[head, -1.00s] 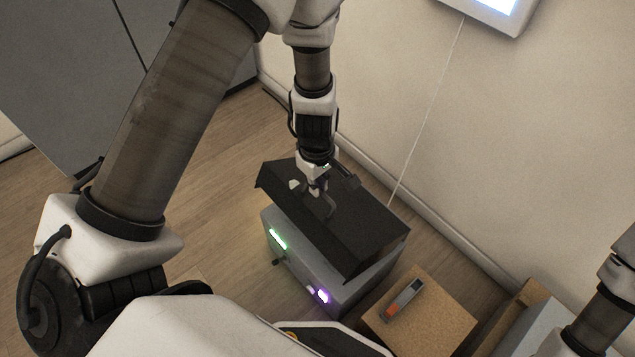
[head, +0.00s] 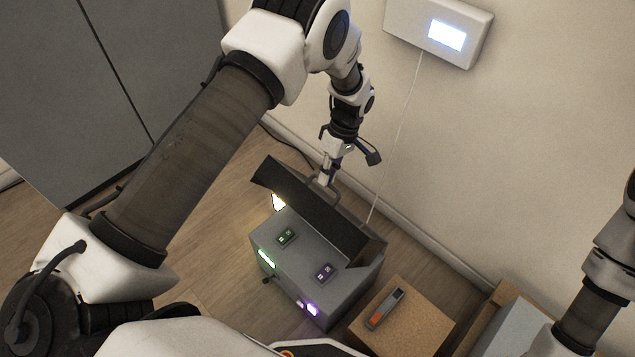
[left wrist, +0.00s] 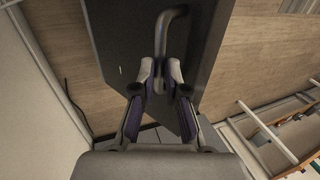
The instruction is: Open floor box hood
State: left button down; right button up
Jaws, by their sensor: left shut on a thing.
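The grey floor box (head: 312,262) stands on the wood floor by the wall. Its black hood (head: 308,209) is tilted up toward the wall, and the top panel with a green module (head: 286,237) and a purple module (head: 325,272) is exposed. My left gripper (head: 325,182) is shut on the hood's handle (head: 327,192) at the raised side. In the left wrist view the curved handle (left wrist: 163,40) runs between the two fingers (left wrist: 160,80), and the dark hood (left wrist: 205,45) lies behind them. Only part of my right arm shows at the right edge of the head view; its gripper is out of view.
A cork-topped block (head: 408,325) with a grey and orange tool (head: 385,308) on it stands right of the box. A white wall unit (head: 440,32) with a lit screen hangs above, with a thin cord (head: 396,135) running down. Grey cabinet doors (head: 75,90) are at left.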

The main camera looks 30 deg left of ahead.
pick_arm(q)
jog(key=w+d+b, duration=0.3)
jog(key=w+b, duration=0.2)
jog(key=w, duration=0.5)
jog(key=shift+w+d, duration=0.25)
jog(key=shift+w, duration=0.15)
jog(key=shift+r, duration=0.1)
jog(key=c, duration=1.2)
grip_release()
jog(key=shift+w+a, duration=0.1)
jog(key=shift+w, duration=0.05)
jog(key=a+v, duration=0.1)
jog(key=v, duration=0.6)
jog(key=shift+d+r, duration=0.2)
jog(key=shift+d, duration=0.3)
